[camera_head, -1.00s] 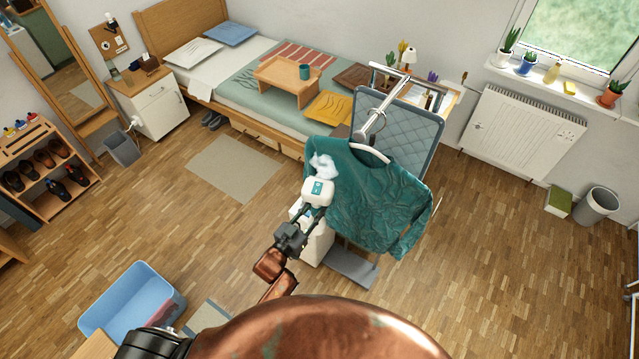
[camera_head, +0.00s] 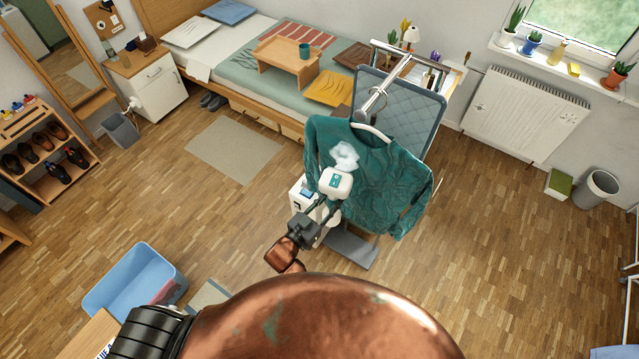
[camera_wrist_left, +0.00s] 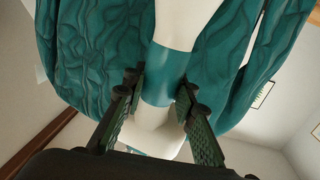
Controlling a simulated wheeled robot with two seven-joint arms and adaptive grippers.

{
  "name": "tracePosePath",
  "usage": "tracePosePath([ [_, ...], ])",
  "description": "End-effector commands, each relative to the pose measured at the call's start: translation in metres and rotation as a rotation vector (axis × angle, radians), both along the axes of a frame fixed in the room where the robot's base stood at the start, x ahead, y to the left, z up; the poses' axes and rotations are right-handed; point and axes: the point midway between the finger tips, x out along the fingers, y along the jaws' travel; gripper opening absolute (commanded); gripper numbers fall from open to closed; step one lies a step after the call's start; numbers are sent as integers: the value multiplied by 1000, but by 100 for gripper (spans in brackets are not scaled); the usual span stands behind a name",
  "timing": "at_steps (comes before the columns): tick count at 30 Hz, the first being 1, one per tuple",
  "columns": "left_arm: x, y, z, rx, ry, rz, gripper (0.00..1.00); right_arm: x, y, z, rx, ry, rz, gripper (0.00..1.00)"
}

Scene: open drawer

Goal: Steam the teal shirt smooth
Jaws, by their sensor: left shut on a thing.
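The teal shirt (camera_head: 385,190) hangs on a white hanger on a stand, in front of a quilted grey-blue board. Its cloth shows many creases, also in the left wrist view (camera_wrist_left: 95,50). My left gripper (camera_head: 318,212) is shut on the white steamer head (camera_head: 336,183) by its handle. The head is in front of the shirt's left part, with a white puff of steam above it. In the left wrist view my gripper's fingers (camera_wrist_left: 160,100) stand on both sides of the handle's teal band (camera_wrist_left: 168,75). I cannot tell whether the head touches the cloth. My right gripper is not in view.
The white steamer base (camera_head: 307,195) and a grey foot plate (camera_head: 350,248) stand below the shirt. A quilted board (camera_head: 420,110) is behind it. A blue bin (camera_head: 130,285) is at the lower left.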

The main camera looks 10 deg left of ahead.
Motion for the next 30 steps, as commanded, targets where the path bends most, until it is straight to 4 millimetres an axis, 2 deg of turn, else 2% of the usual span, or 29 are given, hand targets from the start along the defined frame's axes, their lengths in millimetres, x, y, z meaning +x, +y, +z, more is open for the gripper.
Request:
tracePosePath([
  [1, -11, -20, 1, -5, -2, -31, 0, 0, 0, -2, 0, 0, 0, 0],
  [6, -46, -75, 2, -5, -4, -118, 0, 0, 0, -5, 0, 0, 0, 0],
  [9, -64, -100, 4, -6, -6, -158, 0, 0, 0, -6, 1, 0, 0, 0],
  [15, -83, -126, 7, -11, -8, -201, 0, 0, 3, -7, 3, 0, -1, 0],
  [19, -79, -133, 8, -11, -11, -208, 0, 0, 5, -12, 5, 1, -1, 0],
  [30, -44, -145, 7, -13, -9, -207, 0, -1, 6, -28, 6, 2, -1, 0],
])
